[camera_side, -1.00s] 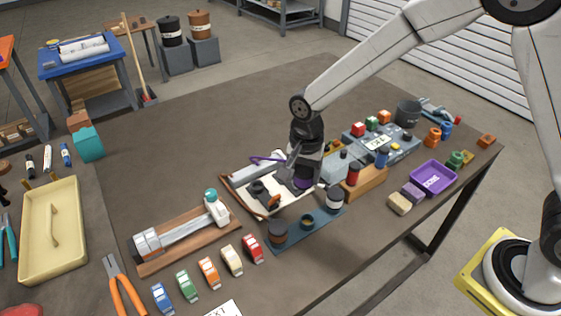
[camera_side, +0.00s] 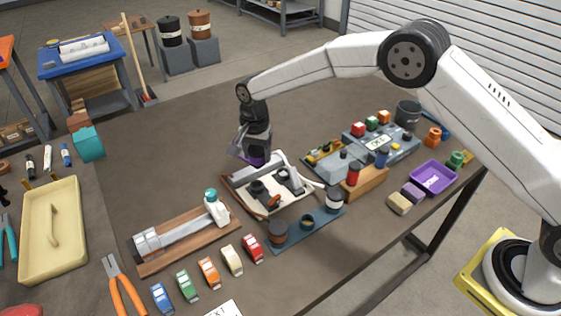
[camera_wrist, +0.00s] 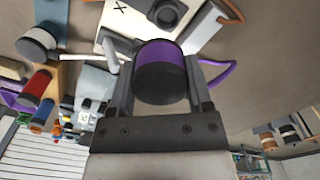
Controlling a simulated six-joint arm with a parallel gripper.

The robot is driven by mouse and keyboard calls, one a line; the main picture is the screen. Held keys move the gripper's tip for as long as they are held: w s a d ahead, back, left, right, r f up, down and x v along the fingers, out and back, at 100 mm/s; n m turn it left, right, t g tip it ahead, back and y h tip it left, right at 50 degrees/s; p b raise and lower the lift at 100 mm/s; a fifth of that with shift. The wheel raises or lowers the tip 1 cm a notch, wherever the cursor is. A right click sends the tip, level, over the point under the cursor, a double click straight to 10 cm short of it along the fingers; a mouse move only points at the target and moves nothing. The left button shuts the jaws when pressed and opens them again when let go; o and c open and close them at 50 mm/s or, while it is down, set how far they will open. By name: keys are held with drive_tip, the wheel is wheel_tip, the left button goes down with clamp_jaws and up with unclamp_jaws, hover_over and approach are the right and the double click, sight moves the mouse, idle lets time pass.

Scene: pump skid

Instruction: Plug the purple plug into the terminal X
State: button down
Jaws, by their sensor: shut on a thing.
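My gripper (camera_side: 257,156) is shut on the purple plug (camera_wrist: 165,58), a short purple cylinder with a dark end. The plug also shows in the side view as a purple patch (camera_side: 259,161) below my gripper, near the board's back left edge. A purple cable (camera_wrist: 222,74) curves off to the right in the wrist view. Ahead of the plug, a white panel (camera_wrist: 112,36) carries an X label (camera_wrist: 120,7), with a dark round socket (camera_wrist: 167,12) beside it. The plug is apart from this socket. In the side view the panel's label cannot be read.
The light board (camera_side: 240,196) carries dark fittings, an orange part (camera_side: 273,202) and a pale pipe-like bar. In front stand jars on a blue strip (camera_side: 305,232). A wooden block with red and blue cylinders (camera_side: 365,184) stands to the right. Bare table lies behind.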

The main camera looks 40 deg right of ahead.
sight(255, 167)
drive_tip(key=shift+w+a+f, duration=0.1)
drive_tip(key=shift+w+f, duration=0.1)
drive_tip(key=shift+w, duration=0.35)
drive_tip(key=shift+f, duration=0.2)
drive_tip(key=shift+f, duration=2.55)
drive_tip(key=shift+f, duration=1.75)
unclamp_jaws()
drive_tip(key=shift+r, duration=3.95)
